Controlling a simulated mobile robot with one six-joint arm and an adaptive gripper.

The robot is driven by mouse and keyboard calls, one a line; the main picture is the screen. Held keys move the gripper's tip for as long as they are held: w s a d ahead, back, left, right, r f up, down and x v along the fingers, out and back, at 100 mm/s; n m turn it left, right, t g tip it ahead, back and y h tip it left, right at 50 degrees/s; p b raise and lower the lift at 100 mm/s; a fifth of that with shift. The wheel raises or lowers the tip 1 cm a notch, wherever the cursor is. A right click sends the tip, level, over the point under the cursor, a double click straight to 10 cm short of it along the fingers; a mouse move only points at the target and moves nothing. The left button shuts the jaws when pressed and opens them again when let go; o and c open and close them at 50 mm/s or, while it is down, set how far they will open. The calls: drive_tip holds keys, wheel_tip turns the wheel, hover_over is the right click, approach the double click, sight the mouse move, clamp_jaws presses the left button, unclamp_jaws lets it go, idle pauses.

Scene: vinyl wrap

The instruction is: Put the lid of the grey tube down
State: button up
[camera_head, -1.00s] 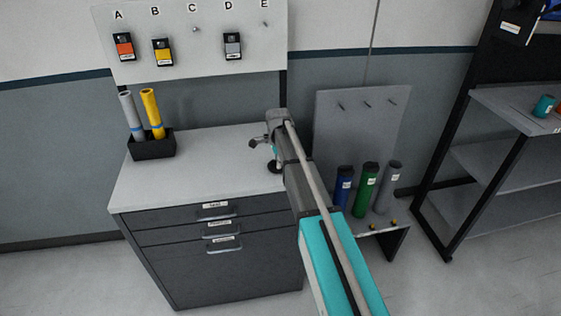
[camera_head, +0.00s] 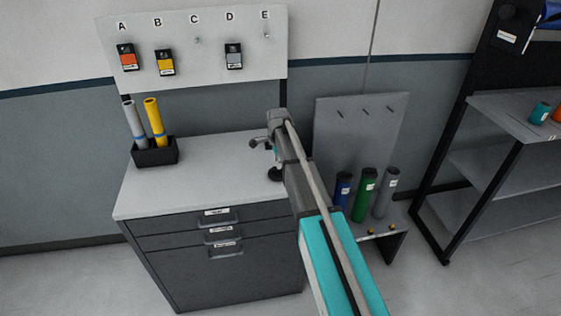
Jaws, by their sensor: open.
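The grey tube (camera_head: 386,193) stands upright at the right end of a row on a low stand, beside a green tube (camera_head: 363,195) and a blue tube (camera_head: 342,190). I cannot tell at this size whether a lid is on it. My gripper (camera_head: 264,158) is open over the right part of the grey worktop, apart from the tubes. A small dark round shape (camera_head: 276,174) shows just below the wrist; I cannot tell whether it is a lid on the worktop or part of my gripper. My arm hides part of that area.
A black holder (camera_head: 155,152) with grey and yellow rolls stands at the worktop's back left. The worktop (camera_head: 215,180) is clear in the middle. A pegboard (camera_head: 190,40) with tagged hooks rises behind. A shelf rack (camera_head: 500,160) stands at the right.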

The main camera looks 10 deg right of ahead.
wheel_tip(320, 180, up, 8)
drive_tip(key=p, duration=0.7)
drive_tip(key=shift+r+p, duration=0.2)
drive_tip(key=shift+p, duration=0.15)
idle(0.3)
drive_tip(key=s+n, duration=1.8)
drive_tip(key=s, duration=1.1)
drive_tip(key=shift+d, duration=0.45)
